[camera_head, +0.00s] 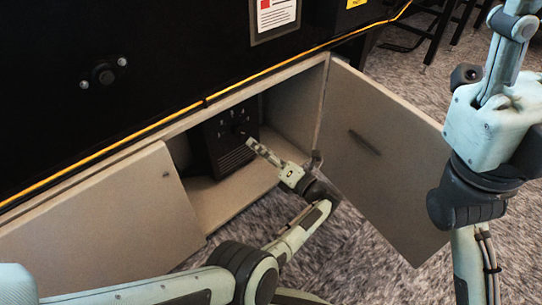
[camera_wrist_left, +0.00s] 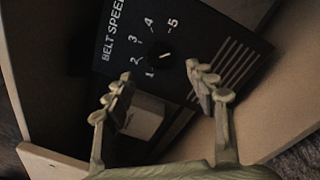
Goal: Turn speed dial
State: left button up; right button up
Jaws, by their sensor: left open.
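A black control box (camera_head: 228,158) stands inside the open cabinet. In the left wrist view its panel (camera_wrist_left: 205,45) reads "BELT SPEED", with the numbers 1 to 5 around a dark speed dial (camera_wrist_left: 158,52). A short pale mark shows on the dial, but its exact setting is hard to read. My left gripper (camera_head: 252,145) reaches into the cabinet in front of the box. In the left wrist view its two fingers (camera_wrist_left: 160,84) are apart, with the dial ahead of the gap and not gripped.
The cabinet's right door (camera_head: 385,155) stands open, and its left door (camera_head: 105,225) covers the left part. A black machine body (camera_head: 150,60) with a yellow strip overhangs the cabinet. A pale block (camera_wrist_left: 143,117) shows between my fingers, below the dial. Grey carpet (camera_head: 345,245) lies in front.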

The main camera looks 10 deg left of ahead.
pick_arm(q)
jog(key=shift+v, duration=1.95)
